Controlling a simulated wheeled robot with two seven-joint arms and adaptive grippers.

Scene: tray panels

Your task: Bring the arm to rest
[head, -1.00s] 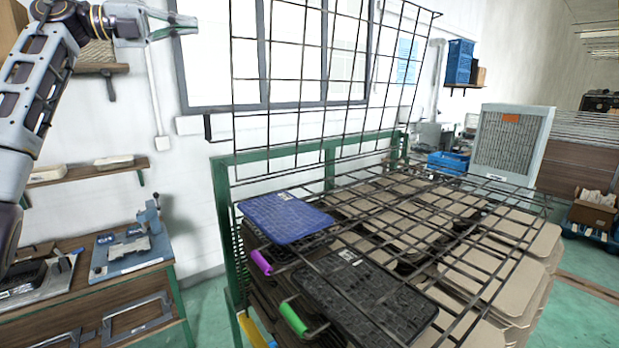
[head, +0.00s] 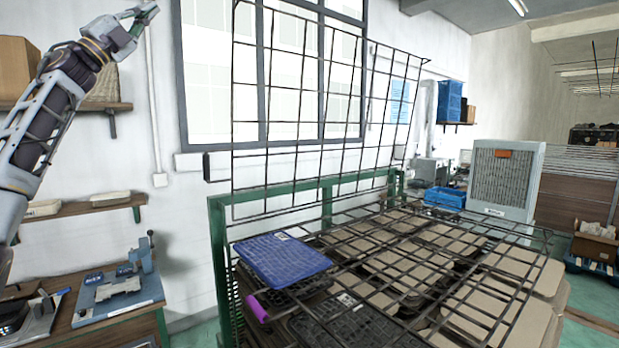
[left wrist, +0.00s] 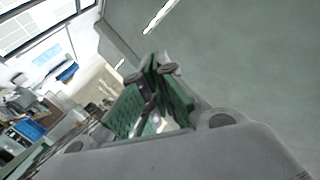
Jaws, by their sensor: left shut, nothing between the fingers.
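My left arm comes in from the left of the head view and is raised. My left gripper (head: 146,14) is high up by the wall, left of the window, shut and empty, touching nothing that I can see. In the left wrist view its green-padded fingers (left wrist: 150,105) show against the ceiling and room. My right gripper is in neither view.
A wire cage with a green frame (head: 215,225) holds stacked tan panels (head: 470,300), a blue panel (head: 283,262) and a dark panel (head: 345,325). A workbench (head: 120,310) and shelves (head: 85,207) stand along the left wall.

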